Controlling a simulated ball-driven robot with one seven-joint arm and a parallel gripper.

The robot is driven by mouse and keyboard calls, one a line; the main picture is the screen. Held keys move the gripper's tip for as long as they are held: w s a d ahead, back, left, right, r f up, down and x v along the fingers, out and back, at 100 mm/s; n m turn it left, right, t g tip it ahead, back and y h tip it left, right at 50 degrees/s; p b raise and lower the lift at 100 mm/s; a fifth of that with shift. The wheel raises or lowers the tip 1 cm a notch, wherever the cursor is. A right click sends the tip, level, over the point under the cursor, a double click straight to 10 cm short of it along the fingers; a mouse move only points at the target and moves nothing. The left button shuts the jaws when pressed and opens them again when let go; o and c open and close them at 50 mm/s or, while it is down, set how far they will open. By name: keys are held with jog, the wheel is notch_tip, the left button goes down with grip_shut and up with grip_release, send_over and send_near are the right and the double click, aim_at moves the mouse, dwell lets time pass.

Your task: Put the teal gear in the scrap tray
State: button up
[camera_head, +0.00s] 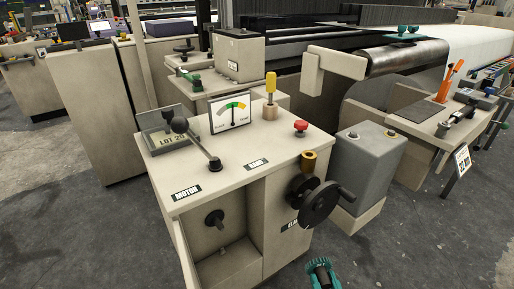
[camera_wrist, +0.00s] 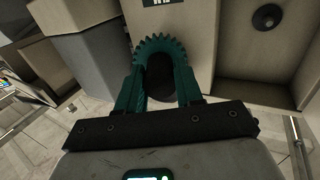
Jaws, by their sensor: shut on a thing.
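The teal gear (camera_wrist: 163,43) is a toothed ring with a dark middle, held between the fingertips of my gripper (camera_wrist: 160,70) in the wrist view. My gripper is shut on it, with one teal finger on each side. In the head view the gear (camera_head: 319,264) shows at the bottom edge, in front of the control cabinet and below its black handwheel; most of the gripper is cut off there. I cannot make out a thing that is surely the scrap tray.
The beige control cabinet (camera_head: 279,220) has an open compartment (camera_head: 228,264) with a black knob at its front. A black handwheel (camera_head: 319,204) sticks out at its right. A grey box (camera_head: 368,165) stands right of it. Floor (camera_head: 420,240) is free at the right.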

jog(key=s+d+r+h+p, duration=0.1)
jog(key=r+p, duration=0.4)
jog(key=p, duration=0.5)
jog(key=s+d+r+m+h+p, duration=0.1)
jog(key=r+p, duration=0.4)
jog(key=p, duration=0.5)
jog(key=shift+s+d+r+m, duration=0.3)
jog(key=shift+s+d, duration=0.55)
jog(key=shift+s, duration=0.2)
jog(key=shift+f, duration=0.1)
